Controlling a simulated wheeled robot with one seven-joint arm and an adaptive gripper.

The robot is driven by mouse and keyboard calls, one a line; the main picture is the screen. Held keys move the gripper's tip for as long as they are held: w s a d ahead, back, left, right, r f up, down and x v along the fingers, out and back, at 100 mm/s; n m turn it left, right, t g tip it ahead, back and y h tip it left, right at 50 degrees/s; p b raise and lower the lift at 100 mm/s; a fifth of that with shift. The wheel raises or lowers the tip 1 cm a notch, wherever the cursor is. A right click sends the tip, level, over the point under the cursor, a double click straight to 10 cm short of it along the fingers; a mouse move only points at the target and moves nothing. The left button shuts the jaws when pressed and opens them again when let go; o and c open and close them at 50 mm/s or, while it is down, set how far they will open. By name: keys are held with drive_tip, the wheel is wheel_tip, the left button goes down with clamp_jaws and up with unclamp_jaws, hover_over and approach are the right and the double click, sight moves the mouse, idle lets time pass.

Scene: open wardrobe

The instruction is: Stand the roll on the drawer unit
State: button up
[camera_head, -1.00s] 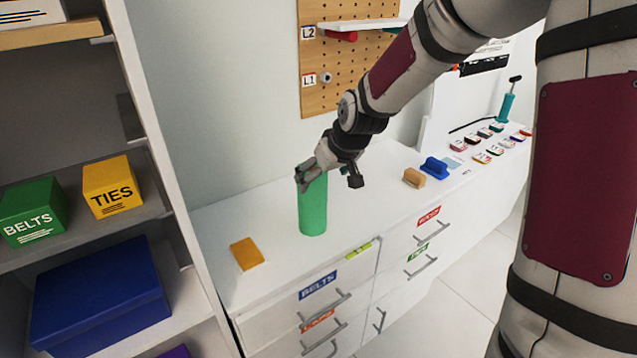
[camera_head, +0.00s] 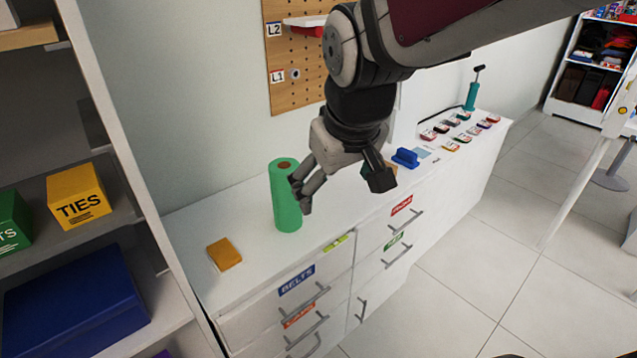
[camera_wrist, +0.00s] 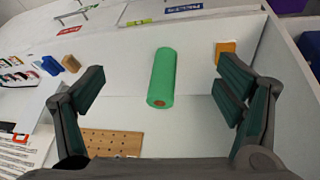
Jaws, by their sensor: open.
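The green roll (camera_head: 284,198) stands upright on the white top of the drawer unit (camera_head: 190,222), near its left part. My gripper (camera_head: 304,196) is just to the right of the roll in the head view. In the wrist view the roll (camera_wrist: 162,78) appears between and beyond the fingers of my gripper (camera_wrist: 165,95), which are wide apart and empty. I see a gap around the roll there, so the fingers do not hold it.
An orange block (camera_head: 224,254) lies left of the roll. A blue brush-like item (camera_head: 405,157) and several small labelled cards (camera_head: 440,128) lie to the right. Shelves with a yellow TIES box (camera_head: 78,194) stand at left. A pegboard (camera_head: 290,80) hangs behind.

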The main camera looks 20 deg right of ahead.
drive_tip(key=s+m, duration=0.1)
drive_tip(key=s, duration=1.3)
drive_tip(key=shift+s+a+r+g+y, duration=0.2)
drive_tip(key=shift+s+r+g+y, duration=0.1)
drive_tip(key=shift+r+y, duration=0.1)
drive_tip(key=shift+r, duration=0.15)
